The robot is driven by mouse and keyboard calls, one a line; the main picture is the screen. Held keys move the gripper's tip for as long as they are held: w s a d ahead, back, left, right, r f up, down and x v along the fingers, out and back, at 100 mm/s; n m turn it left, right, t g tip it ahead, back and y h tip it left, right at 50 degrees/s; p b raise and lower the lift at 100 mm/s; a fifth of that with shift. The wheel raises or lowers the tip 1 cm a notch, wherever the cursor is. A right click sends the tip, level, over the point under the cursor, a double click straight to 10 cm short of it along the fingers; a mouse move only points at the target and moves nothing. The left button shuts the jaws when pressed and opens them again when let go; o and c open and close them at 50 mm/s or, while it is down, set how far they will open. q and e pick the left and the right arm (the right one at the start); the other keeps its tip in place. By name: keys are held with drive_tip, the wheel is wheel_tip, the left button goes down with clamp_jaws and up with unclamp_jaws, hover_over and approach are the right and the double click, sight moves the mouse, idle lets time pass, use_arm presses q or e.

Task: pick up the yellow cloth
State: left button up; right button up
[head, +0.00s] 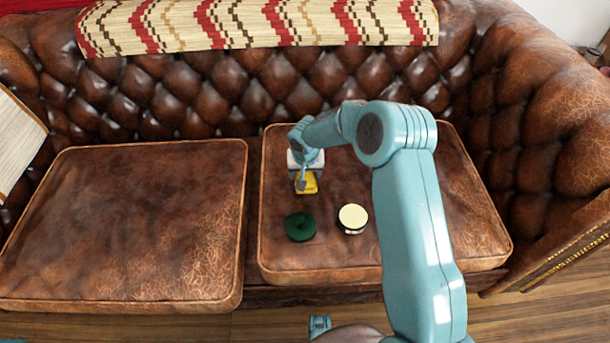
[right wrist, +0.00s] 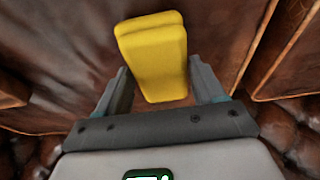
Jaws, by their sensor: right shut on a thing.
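The yellow cloth (head: 307,184) is a small folded block over the right seat cushion of the brown leather sofa. It fills the middle of the right wrist view (right wrist: 155,52), between the fingers. My right gripper (head: 303,180) reaches down from above and is shut on the cloth; its fingers also show in the right wrist view (right wrist: 160,88). I cannot tell whether the cloth touches the cushion. The gripper hides part of it in the head view.
A dark green round object (head: 300,227) and a cream-topped round object (head: 353,218) sit on the right cushion (head: 440,240), nearer than the cloth. The left cushion (head: 120,220) is bare. The tufted backrest (head: 200,95) rises behind, with a patterned throw (head: 255,25) on top.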

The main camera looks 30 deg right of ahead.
wheel_tip(320, 180, up, 20)
drive_tip(key=p, duration=0.5)
drive_tip(key=shift+o, duration=0.9)
drive_tip(key=shift+c, duration=0.5)
drive_tip(key=shift+w+f+m, duration=0.1)
drive_tip(key=shift+m, duration=0.2)
